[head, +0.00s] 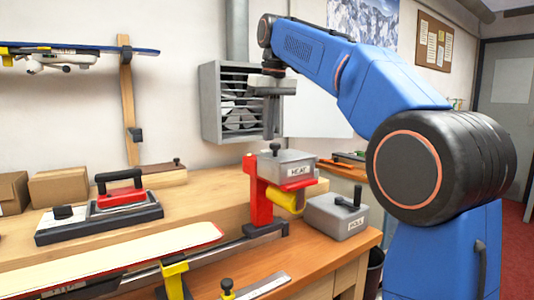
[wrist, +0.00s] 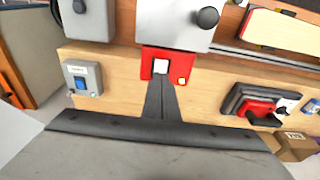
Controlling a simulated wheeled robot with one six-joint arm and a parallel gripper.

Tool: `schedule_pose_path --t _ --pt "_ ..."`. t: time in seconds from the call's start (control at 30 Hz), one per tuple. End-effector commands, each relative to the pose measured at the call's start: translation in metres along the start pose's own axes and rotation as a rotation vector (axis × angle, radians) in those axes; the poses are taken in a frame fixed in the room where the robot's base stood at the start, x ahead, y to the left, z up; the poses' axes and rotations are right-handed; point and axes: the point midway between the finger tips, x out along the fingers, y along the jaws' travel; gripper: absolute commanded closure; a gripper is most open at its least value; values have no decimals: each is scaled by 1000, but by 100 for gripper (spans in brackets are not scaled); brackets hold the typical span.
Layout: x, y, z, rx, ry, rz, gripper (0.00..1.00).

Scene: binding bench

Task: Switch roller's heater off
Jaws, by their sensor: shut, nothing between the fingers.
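The roller stands on the bench as a red frame (head: 258,195) with a yellow roller (head: 291,201) and a grey box labelled HEAT (head: 290,164). In the wrist view, a red panel (wrist: 150,54) carries a white rocker switch (wrist: 161,66) and a small yellow square (wrist: 182,80), perhaps a lamp. I cannot tell which way the rocker is tipped. My gripper (head: 270,137) is shut and empty, pointing down just above the HEAT box. In the wrist view its fingertips (wrist: 161,80) overlap the red panel just below the white rocker; contact cannot be told.
A grey box labelled ROLL (head: 337,217) with a black lever stands right of the roller. The wrist view shows a grey box with a blue switch (wrist: 80,84) at left.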

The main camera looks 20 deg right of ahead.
Motion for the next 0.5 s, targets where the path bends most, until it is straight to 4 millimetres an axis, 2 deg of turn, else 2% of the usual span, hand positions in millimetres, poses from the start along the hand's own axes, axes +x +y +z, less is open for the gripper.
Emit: schedule_pose_path --t 0.5 --pt "-32 0 -6 0 1 0 100"
